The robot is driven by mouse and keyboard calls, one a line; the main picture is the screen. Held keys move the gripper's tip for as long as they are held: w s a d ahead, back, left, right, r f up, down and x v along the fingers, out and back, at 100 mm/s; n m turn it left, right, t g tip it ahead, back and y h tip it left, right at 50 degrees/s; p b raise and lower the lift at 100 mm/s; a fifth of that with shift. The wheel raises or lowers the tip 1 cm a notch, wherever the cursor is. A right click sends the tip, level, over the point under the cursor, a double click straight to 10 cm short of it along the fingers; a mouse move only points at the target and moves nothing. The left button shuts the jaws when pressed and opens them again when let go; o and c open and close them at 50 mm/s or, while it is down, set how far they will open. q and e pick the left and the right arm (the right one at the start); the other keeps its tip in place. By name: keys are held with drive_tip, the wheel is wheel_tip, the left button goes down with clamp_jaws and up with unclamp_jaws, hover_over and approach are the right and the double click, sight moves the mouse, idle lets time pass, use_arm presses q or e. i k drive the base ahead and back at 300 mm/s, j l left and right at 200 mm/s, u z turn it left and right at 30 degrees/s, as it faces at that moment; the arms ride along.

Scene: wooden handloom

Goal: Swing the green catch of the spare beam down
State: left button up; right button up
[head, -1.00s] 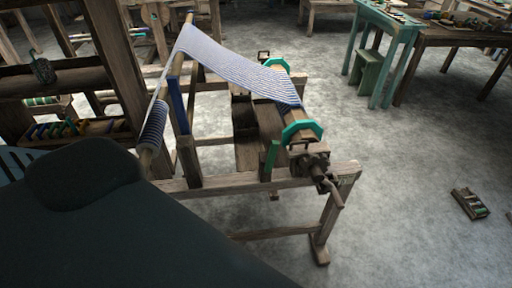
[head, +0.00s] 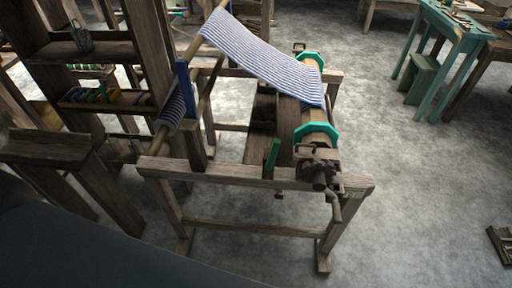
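In the head view a wooden loom frame stands in the middle of the floor. A short dark-green piece, which looks like the green catch (head: 272,154), stands up from the front rail (head: 225,172), its top leaning slightly right. A wooden beam (head: 309,112) lies just right of it, with teal eight-sided flanges (head: 317,133) near its ends. Striped blue and white cloth (head: 265,60) runs onto this beam. A dark ratchet with a crank handle (head: 327,180) sits at the beam's near end. I cannot tell whether the catch touches the beam. Neither gripper is in view.
A blue upright (head: 186,88) stands at the frame's left. Shelving with coloured spools (head: 105,97) fills the upper left. A teal table (head: 450,22) and green stool (head: 420,78) stand at the upper right.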

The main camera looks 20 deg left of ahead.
sight(275, 146)
drive_tip(key=i+l+u, duration=0.1)
drive_tip(key=l+u, duration=0.25)
drive_tip(key=u, duration=0.15)
drive_tip(key=l+u, duration=0.35)
drive_tip(key=u, duration=0.15)
drive_tip(key=l+u, duration=0.85)
drive_tip(key=l, duration=0.25)
